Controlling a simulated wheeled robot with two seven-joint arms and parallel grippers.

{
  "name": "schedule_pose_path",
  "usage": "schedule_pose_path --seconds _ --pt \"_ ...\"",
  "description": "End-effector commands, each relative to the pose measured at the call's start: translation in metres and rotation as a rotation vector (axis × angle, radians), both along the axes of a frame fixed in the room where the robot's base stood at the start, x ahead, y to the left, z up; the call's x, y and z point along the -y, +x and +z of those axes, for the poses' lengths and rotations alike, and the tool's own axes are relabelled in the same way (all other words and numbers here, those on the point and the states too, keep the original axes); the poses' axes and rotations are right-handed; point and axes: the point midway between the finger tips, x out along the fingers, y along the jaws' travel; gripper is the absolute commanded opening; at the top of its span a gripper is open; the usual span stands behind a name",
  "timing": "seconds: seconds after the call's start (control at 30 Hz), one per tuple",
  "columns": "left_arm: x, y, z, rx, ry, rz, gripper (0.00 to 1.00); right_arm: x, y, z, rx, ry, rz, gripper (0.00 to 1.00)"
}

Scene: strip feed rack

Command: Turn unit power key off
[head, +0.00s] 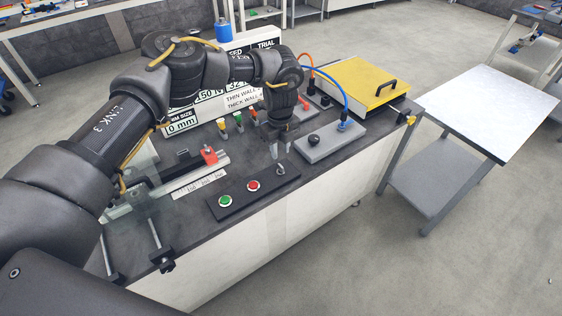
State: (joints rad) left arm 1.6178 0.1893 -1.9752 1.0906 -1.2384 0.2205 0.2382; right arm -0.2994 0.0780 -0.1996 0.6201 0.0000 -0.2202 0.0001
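A dark control panel (239,196) lies along the front edge of the bench, with a green button, a red button and a small power key switch (281,171) at its right end. The key is small, and its angle is hard to tell. My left gripper (281,154) points down just above and behind the key switch. Its two fingertips show a narrow gap, with nothing seen between them. I cannot tell whether the fingers touch the key. My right gripper is not in view.
A green button (225,201) and red button (253,186) sit left of the key. A grey box with a black knob (313,139) stands close on the right. Behind are coloured levers (238,120) and a yellow-lidded unit (362,82). A white-topped table (487,105) stands right.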

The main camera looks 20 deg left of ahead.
Motion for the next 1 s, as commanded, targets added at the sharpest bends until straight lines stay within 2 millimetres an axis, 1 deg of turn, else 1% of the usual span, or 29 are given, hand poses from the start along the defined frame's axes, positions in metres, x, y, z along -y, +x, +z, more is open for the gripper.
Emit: schedule_pose_path --seconds 0.03,0.2,0.3,0.4,0.57,0.8,1.0 --pt "0.0 -0.001 -0.007 -0.003 0.001 0.0 0.29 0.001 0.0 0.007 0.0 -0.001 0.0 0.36" --pt "0.001 -0.001 -0.039 -0.002 0.001 0.0 0.29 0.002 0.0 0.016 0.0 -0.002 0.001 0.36" --pt "0.001 0.0 -0.053 -0.001 0.001 -0.001 0.29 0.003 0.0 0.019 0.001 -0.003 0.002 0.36" --pt "0.001 0.0 -0.063 -0.001 -0.001 -0.001 0.29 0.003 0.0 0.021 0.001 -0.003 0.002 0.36" --pt "0.001 0.0 -0.071 0.0 -0.001 -0.002 0.29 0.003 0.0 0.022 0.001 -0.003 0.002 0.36" --pt "0.001 0.0 -0.072 0.0 -0.001 -0.002 0.29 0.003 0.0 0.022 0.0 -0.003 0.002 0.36" --pt "0.001 0.0 -0.071 0.0 -0.001 -0.002 0.03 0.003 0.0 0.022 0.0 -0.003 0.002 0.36"
